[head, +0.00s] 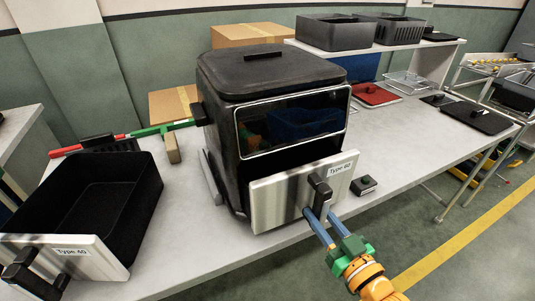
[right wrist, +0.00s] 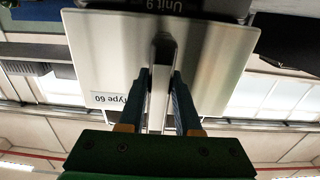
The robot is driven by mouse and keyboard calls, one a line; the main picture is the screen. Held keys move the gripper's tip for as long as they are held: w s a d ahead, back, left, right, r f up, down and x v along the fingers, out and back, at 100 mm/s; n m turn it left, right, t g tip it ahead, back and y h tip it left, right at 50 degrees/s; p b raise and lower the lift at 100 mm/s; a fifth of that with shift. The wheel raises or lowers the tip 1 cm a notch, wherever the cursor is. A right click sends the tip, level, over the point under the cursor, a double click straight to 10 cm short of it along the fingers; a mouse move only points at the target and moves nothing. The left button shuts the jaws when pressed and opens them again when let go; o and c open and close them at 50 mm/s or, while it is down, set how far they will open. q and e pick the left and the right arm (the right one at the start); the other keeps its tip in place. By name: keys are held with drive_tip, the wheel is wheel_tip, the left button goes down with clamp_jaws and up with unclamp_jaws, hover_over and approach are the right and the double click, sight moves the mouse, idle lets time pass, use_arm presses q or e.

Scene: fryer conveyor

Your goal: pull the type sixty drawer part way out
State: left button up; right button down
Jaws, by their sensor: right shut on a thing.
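The black fryer (head: 224,120) stands on the table with a dark window in its upper front. Below the window is the Type 60 drawer (head: 278,198), with a pale metal front and a dark upright handle (head: 320,188). The drawer front stands a little proud of the fryer body; how far is hard to tell. My right gripper (head: 318,216) is shut on the handle, its blue fingers one on each side. The right wrist view shows the drawer front (right wrist: 215,70) and handle (right wrist: 160,70) between the fingers (right wrist: 160,95). My left gripper is not in view.
A black Type 40 drawer (head: 138,205) sits loose on the table at left. A small black block (head: 364,185) lies just right of the drawer front. A red lid (head: 375,94) and dark lids lie farther right. The floor in front is clear.

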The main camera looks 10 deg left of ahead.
drive_tip(key=shift+p+v, duration=0.4)
drive_tip(key=shift+v, duration=1)
drive_tip(key=shift+c, duration=1)
unclamp_jaws()
drive_tip(key=shift+s+d+p, duration=0.35)
drive_tip(key=shift+s+d, duration=0.05)
drive_tip(key=shift+s, duration=0.05)
drive_tip(key=p+v, duration=0.1)
drive_tip(key=v, duration=0.4)
drive_tip(key=shift+s+d+p, duration=0.15)
drive_tip(key=shift+s+p, duration=0.15)
drive_tip(key=shift+s, duration=0.1)
drive_tip(key=v, duration=0.7)
